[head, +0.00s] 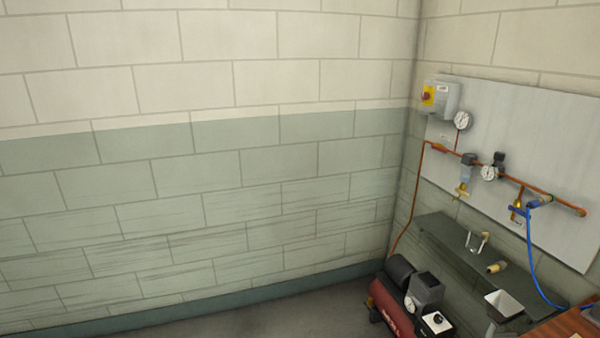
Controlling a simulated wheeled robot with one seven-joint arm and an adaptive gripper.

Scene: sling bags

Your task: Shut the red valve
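A copper-coloured pipe (480,163) runs along a pale board on the right-hand wall. Small brass fittings hang from it, one at the left (462,189) and one at the right (517,209). A blue-handled valve (519,211) sits near the pipe's right end, with a blue hose (531,255) hanging down nearby. The only clear red control is a knob on a yellow plate (428,96) of a grey switch box (446,100). My gripper is not in view.
A red compressor (390,308) with a black motor stands on the floor in the corner. A dark shelf (450,245) with loose fittings is below the board. A brown wooden surface (575,325) is at the lower right. The left block wall is bare.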

